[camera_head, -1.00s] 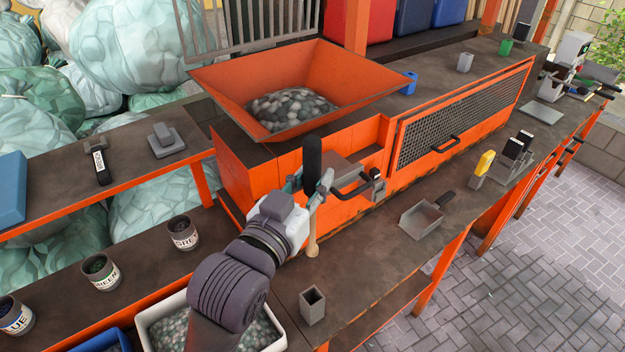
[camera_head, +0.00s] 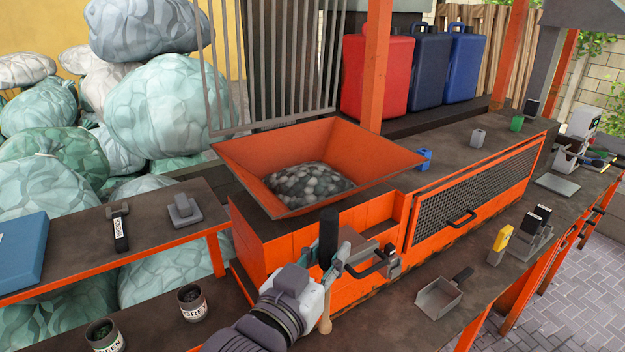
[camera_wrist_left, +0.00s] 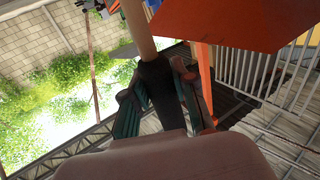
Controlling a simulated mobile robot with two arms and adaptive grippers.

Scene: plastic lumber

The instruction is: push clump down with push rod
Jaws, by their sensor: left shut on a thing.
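The orange hopper (camera_head: 385,160) on the machine holds a mound of grey and white flakes, the clump (camera_head: 308,182), in the head view. My left gripper (camera_head: 330,262) is shut on the push rod (camera_head: 328,235), in front of the hopper and outside it. The rod stands roughly upright, with its black grip up and its pale wooden end down. In the left wrist view the gripper (camera_wrist_left: 160,90) closes around the black grip, and the wooden shaft (camera_wrist_left: 138,30) runs out beyond it. The flakes' lower part is hidden by the hopper walls. My right gripper is not in view.
Metal bars (camera_head: 225,90) stand behind the hopper. A black bent handle (camera_head: 375,262) is close to my left gripper. Labelled cups (camera_head: 192,302) stand at the lower left.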

